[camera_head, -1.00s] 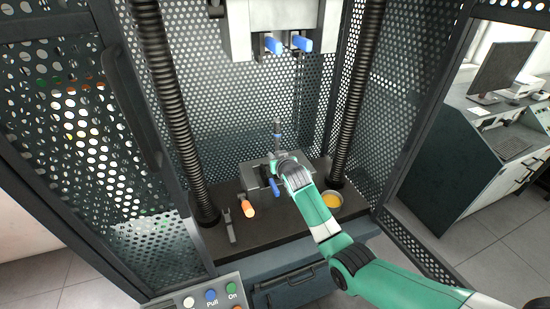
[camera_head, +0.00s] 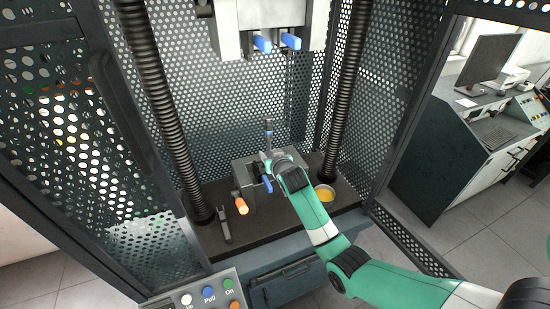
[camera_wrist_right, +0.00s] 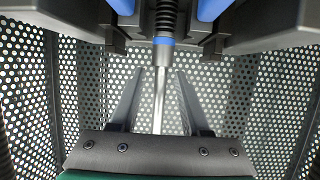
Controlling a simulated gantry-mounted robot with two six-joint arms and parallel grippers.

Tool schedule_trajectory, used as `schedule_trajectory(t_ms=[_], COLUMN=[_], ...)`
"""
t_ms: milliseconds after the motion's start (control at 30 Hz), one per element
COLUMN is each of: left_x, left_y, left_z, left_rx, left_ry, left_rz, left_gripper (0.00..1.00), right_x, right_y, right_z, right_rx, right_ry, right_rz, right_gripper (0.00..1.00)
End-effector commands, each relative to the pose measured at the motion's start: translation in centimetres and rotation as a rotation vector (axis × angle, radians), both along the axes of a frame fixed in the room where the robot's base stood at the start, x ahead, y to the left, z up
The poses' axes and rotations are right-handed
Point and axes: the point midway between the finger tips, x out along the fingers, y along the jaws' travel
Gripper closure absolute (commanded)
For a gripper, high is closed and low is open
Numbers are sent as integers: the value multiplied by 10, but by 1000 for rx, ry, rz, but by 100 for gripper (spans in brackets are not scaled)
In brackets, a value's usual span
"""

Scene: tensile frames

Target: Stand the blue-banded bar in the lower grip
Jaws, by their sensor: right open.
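The blue-banded bar (camera_head: 268,134) stands upright over the lower grip (camera_head: 243,172) in the head view, grey end up. Its foot is hidden by the grip and my wrist, so I cannot tell how deep it sits. My right gripper (camera_head: 265,157) is at the bar, just above the grip. In the right wrist view the open fingers (camera_wrist_right: 157,80) lie on both sides of the bar's bright shaft (camera_wrist_right: 160,95), with gaps beside it. The blue band and a dark ribbed part show beyond the fingertips. My left gripper is out of view.
The upper grip (camera_head: 262,22) with two blue handles hangs well above. A column (camera_head: 160,90) stands on each side, within perforated guards. An orange-ended piece (camera_head: 241,206), a forked tool (camera_head: 224,226) and a yellow-filled bowl (camera_head: 325,193) are on the dark base.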

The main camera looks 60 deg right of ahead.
Motion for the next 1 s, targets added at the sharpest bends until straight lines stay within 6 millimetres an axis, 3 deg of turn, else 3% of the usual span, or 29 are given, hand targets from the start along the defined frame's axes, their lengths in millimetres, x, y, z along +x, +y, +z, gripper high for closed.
schedule_trajectory(t_ms=[33, 200, 333, 500, 867, 967, 1000], left_x=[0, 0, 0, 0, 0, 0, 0], left_y=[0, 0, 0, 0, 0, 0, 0], left_z=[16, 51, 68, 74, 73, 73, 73], left_rx=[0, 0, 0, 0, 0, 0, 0], left_ry=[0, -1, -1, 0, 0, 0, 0], left_rz=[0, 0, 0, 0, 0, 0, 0], left_gripper=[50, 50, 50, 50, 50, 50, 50], right_x=[-8, -33, -47, -56, -53, -36, -24], right_y=[9, 35, 50, 59, 61, 74, 85], right_z=[12, 30, 35, 36, 39, 70, 93], right_rx=[0, 1, 1, 0, -4, -35, -57], right_ry=[1, 3, 3, 0, -8, -66, -108], right_rz=[1, 3, 2, 1, 7, 53, 88], right_gripper=[53, 53, 53, 53, 53, 53, 53])
